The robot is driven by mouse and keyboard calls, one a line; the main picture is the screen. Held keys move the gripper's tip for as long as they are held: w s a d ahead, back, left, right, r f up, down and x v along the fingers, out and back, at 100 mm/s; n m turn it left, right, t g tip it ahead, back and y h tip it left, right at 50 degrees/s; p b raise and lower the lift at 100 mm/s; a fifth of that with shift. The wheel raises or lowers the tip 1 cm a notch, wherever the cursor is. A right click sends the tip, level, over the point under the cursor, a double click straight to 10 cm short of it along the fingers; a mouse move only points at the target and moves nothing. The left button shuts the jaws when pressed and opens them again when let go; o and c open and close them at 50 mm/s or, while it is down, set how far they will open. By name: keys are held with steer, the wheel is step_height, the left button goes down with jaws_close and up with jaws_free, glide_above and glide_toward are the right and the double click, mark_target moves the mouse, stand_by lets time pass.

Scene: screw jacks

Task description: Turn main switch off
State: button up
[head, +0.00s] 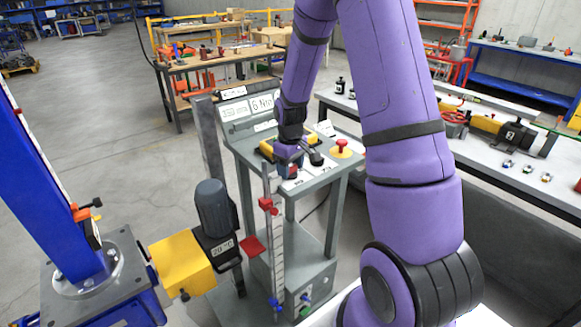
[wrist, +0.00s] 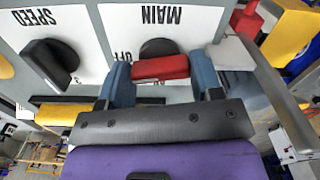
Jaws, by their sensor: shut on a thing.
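The main switch has a red handle (wrist: 160,68) in front of a black round base (wrist: 158,47), under an upside-down MAIN label (wrist: 160,15) in the wrist view. My gripper (wrist: 161,74) has its blue fingers on either side of the red handle and is shut on it. An OFF mark shows beside the left finger; another mark near the handle is mostly hidden.
A black SPEED knob (wrist: 50,62) sits left of the switch in the wrist view. A red emergency button (head: 341,146) is right of my gripper on the console. A upright scale with red clamps (head: 268,206) and a dark motor (head: 214,206) stand close in front.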

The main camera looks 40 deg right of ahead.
mark_target(291, 167)
steer(key=shift+w+m, duration=0.1)
steer(key=shift+m, duration=1)
steer(key=o, duration=0.9)
steer(key=shift+r, duration=4.05)
steer(key=shift+d, duration=0.1)
